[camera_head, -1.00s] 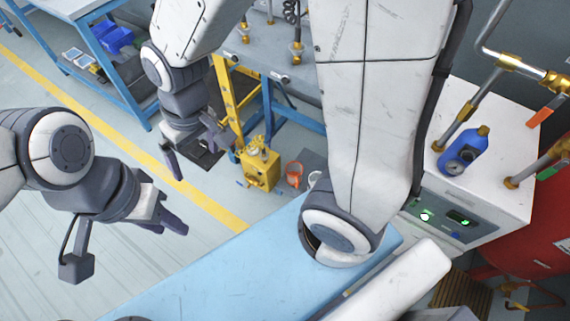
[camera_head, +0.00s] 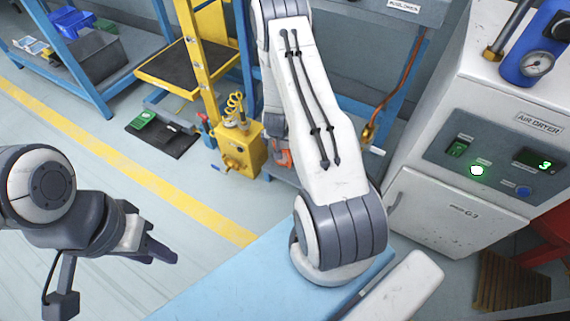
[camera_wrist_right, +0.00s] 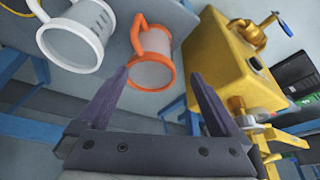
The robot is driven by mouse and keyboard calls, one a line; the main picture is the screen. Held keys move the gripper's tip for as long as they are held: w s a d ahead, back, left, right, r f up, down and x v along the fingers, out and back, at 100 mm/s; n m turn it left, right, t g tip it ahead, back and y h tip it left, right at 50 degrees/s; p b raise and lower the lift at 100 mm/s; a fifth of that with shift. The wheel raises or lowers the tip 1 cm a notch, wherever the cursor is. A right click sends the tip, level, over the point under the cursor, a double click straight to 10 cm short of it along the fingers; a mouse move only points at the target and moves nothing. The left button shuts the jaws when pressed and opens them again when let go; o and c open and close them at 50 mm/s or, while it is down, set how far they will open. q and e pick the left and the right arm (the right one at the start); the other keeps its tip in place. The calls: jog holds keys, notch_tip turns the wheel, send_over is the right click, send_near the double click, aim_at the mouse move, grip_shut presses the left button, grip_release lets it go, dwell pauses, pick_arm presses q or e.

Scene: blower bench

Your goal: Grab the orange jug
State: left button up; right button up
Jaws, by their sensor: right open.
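The orange jug (camera_wrist_right: 153,55) has a clear body with an orange rim and handle. In the right wrist view it lies just beyond the fingertips, its rim towards the camera. My right gripper (camera_wrist_right: 161,80) is open, with nothing held between its fingers. In the head view only a small orange part of the jug (camera_head: 282,156) shows beside my right arm, which hides my right gripper. My left gripper (camera_head: 158,248) hangs at the lower left of the head view, well away from the jug; its finger gap is unclear.
A white-rimmed jug (camera_wrist_right: 78,38) is left of the orange one on a grey shelf (camera_wrist_right: 185,20). A yellow box with brass fittings (camera_wrist_right: 232,70) is close on the right. The air dryer cabinet (camera_head: 465,150) stands at the right; the floor at left is mostly clear.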

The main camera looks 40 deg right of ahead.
aim_at(284, 152)
jog(key=f+b, duration=0.1)
jog(key=f, duration=0.1)
jog(key=d+f, duration=0.1)
jog(key=d+f+b, duration=0.1)
jog(key=f, duration=0.1)
jog(key=shift+w+d+f+b, duration=0.1)
jog(key=shift+w+f+b, duration=0.1)
jog(key=shift+f+b, duration=0.15)
jog(key=b+x, duration=0.3)
jog(key=x, duration=0.2)
jog(key=shift+w+d+f, duration=0.1)
jog(key=shift+f, duration=0.25)
jog(key=shift+w+d+f, duration=0.15)
jog(key=shift+f, duration=0.1)
jog(key=shift+r, duration=0.1)
jog(key=c, duration=1.1)
